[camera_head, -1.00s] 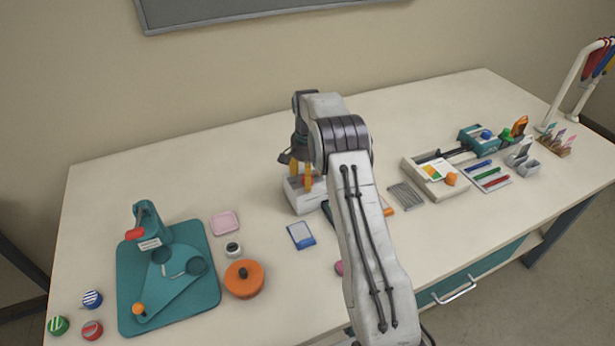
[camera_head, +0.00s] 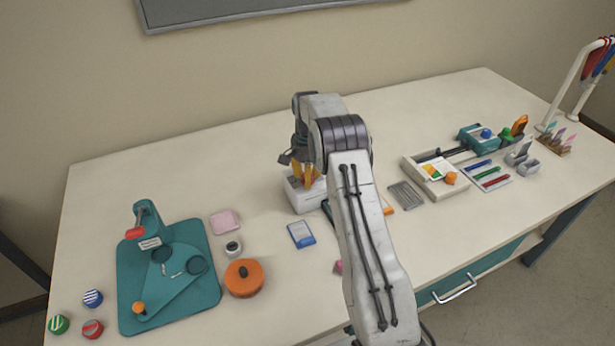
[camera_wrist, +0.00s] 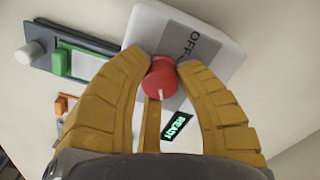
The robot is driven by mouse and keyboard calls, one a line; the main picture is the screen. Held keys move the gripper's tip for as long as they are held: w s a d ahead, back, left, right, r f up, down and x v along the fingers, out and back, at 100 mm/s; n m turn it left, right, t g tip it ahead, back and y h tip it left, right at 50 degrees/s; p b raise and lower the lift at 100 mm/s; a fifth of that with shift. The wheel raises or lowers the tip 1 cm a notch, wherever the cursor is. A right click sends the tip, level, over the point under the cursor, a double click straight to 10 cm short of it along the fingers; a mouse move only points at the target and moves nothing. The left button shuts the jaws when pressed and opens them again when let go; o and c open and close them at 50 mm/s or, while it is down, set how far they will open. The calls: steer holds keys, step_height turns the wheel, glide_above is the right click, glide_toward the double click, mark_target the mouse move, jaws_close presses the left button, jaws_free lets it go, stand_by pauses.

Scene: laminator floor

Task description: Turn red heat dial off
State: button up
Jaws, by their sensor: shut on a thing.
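The red heat dial (camera_wrist: 159,80) sits on a white laminator box (camera_wrist: 225,63) with a grey panel. The panel carries the word OFF, partly covered, and a lit green READY sign. A pale mark on the dial points toward the READY side, away from the OFF label.
A blue-and-white card (camera_head: 301,234) lies in front of the box. Left are an orange round container (camera_head: 244,278), a pink tray (camera_head: 225,222) and a teal press (camera_head: 170,285). Right are a white tray (camera_head: 420,180) and coloured pens (camera_head: 490,176). The table behind the box is clear.

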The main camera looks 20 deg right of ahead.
jaws_close()
steer(key=shift+s+f+n, duration=0.1)
steer(key=shift+n, duration=0.3)
steer(key=n, duration=0.5)
steer(key=shift+n, duration=0.4)
steer(key=shift+f, duration=0.1)
steer(key=o, duration=1)
jaws_free()
